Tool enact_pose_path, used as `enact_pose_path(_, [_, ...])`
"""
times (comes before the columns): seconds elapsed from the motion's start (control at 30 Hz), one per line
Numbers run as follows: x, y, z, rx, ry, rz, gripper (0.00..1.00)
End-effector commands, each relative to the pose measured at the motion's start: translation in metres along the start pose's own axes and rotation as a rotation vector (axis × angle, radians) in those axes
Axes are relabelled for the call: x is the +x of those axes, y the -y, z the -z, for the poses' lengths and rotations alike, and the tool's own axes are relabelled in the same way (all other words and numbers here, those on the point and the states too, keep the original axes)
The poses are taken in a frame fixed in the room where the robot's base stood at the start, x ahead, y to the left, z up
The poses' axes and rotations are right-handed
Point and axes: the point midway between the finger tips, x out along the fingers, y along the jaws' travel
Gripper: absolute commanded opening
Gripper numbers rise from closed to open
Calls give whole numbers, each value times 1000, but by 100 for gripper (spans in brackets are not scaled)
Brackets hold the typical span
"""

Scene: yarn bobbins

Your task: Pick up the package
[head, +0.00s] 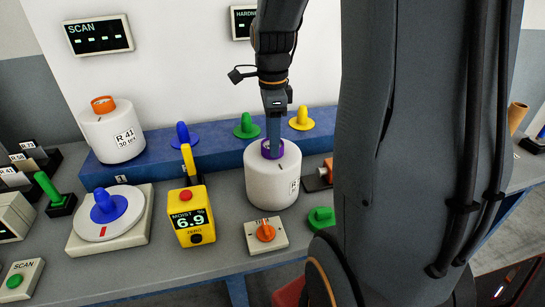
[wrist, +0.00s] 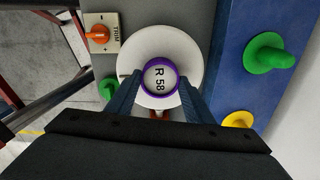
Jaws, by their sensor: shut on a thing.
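The package seems to be a white yarn bobbin (head: 272,185) with a purple core in the middle of the head view. In the wrist view the bobbin (wrist: 160,38) is seen from above, its purple ring around a label "R 58". My gripper (head: 273,140) points straight down at its top. In the wrist view, the fingers of my gripper (wrist: 160,84) are shut on the purple core from both sides. The bobbin is upright, at or just above the grey bench; I cannot tell whether it touches.
Another white bobbin (head: 112,131) with an orange core stands left on the blue ledge (head: 150,160). Blue, green (head: 247,126) and yellow (head: 301,119) pegs line the ledge. A yellow moisture meter (head: 192,215), a scale (head: 110,218) and an orange-knob box (head: 265,234) stand nearby.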

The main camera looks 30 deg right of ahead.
Motion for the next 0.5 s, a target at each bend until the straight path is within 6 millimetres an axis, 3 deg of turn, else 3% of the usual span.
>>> enact_pose_path(0.23, [-22, 2, 0, 0, 1, 8, 0])
enact_pose_path(0.5, [-68, 3, 0, 0, 1, 9, 0])
